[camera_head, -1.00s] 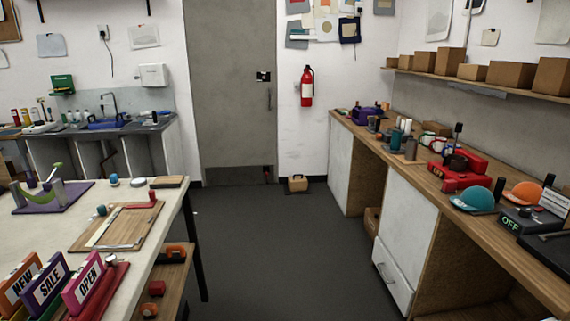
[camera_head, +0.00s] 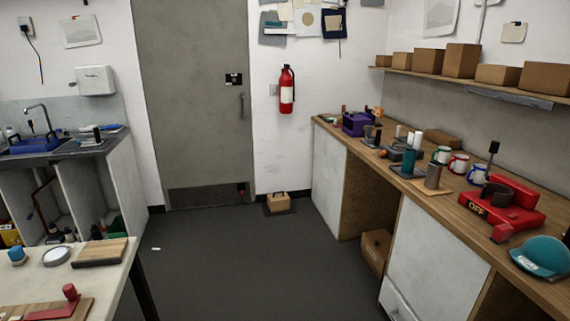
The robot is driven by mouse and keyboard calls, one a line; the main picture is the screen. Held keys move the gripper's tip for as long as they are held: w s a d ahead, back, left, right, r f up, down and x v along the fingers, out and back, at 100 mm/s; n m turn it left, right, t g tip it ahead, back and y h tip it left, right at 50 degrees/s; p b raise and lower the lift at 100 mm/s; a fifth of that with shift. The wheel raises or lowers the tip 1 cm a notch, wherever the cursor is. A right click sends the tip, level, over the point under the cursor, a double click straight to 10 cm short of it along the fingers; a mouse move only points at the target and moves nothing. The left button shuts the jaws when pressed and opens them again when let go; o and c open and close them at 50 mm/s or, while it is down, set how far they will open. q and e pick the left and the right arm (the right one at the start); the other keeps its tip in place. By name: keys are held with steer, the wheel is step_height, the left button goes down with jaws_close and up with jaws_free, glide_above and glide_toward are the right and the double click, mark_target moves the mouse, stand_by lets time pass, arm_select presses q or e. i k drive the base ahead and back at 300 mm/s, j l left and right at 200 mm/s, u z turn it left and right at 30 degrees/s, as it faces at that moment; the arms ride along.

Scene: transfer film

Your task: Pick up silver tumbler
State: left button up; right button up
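A silver tumbler (camera_head: 433,175) stands upright on a small tan board on the wooden counter (camera_head: 462,201) at the right. A teal tumbler (camera_head: 408,162) stands just left of it on a dark base. Neither of my grippers shows in the view, so their state is hidden.
Mugs (camera_head: 459,163) and a red press marked OFF (camera_head: 497,203) stand right of the tumbler; a teal cap (camera_head: 541,256) lies nearer. A white table (camera_head: 103,284) fills the lower left. A cardboard box (camera_head: 376,251) sits under the counter. The middle floor (camera_head: 250,270) is clear.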

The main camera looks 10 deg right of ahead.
mark_target(432, 179)
steer(key=i+l+z, duration=0.1)
steer(key=i+z, duration=0.3)
steer(key=i, duration=0.35)
steer(key=i+j+z, duration=0.15)
steer(key=i+z, duration=0.2)
steer(key=i, duration=0.4)
steer(key=i+z, duration=0.2)
steer(key=i, duration=0.25)
steer(key=i+j+z, duration=0.1)
steer(key=i+z, duration=0.15)
steer(key=i, duration=0.25)
steer(key=i+j+z, duration=0.2)
steer(key=i, duration=0.25)
